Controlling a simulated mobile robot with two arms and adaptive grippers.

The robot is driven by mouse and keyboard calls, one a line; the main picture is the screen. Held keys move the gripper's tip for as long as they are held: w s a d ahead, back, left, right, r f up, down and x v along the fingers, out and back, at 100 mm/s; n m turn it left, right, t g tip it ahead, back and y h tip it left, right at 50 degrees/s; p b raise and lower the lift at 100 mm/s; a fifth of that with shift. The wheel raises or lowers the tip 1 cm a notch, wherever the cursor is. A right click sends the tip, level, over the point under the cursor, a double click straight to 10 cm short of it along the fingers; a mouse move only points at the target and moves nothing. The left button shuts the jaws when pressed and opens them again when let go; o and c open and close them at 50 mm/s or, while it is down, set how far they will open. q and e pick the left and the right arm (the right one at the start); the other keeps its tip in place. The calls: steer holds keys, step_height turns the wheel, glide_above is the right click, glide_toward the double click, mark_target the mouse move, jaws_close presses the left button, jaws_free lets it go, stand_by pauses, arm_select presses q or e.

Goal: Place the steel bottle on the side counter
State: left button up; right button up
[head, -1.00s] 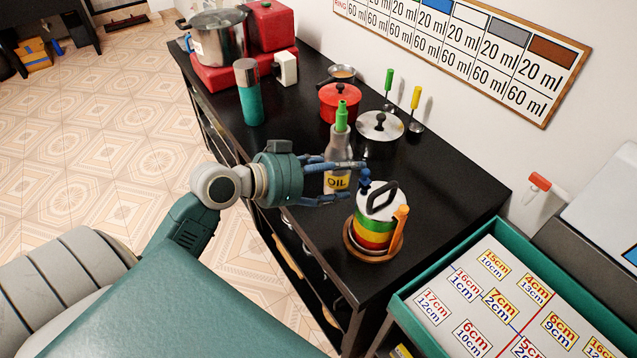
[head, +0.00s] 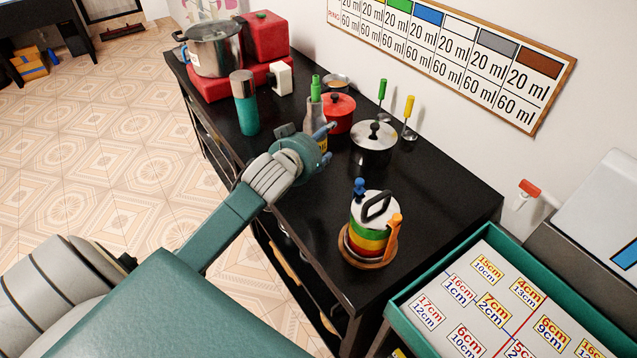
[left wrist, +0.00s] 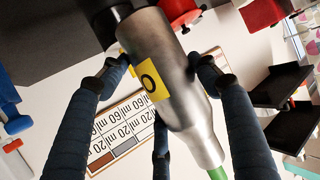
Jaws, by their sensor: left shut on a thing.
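The steel bottle (head: 314,113) has a grey metal body, a yellow OIL label and a green spout. My left gripper (head: 322,143) is shut on it, with blue fingers around its body, over the black counter. In the left wrist view the steel bottle (left wrist: 178,75) lies between the fingers of the left gripper (left wrist: 160,72), with its green spout at the bottom. The gripper hides the bottle's lower part in the head view, so I cannot tell whether its base touches the counter (head: 440,205). My right gripper is not in view.
A teal flask (head: 246,105), red pot (head: 338,112) and lidded steel pot (head: 372,152) stand near the bottle. A striped canister (head: 368,236) stands on a wooden coaster. A teal-edged tray (head: 477,237) with number cards is at right.

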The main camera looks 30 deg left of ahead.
arm_select(q)
step_height(320, 180, down, 14)
steer(key=shift+f, duration=0.2)
stand_by(0.4)
steer(key=o, duration=1.2)
steer(key=shift+o, duration=0.2)
steer(key=v, duration=1.2)
steer(key=shift+b, duration=0.35)
steer(key=shift+d, duration=0.1)
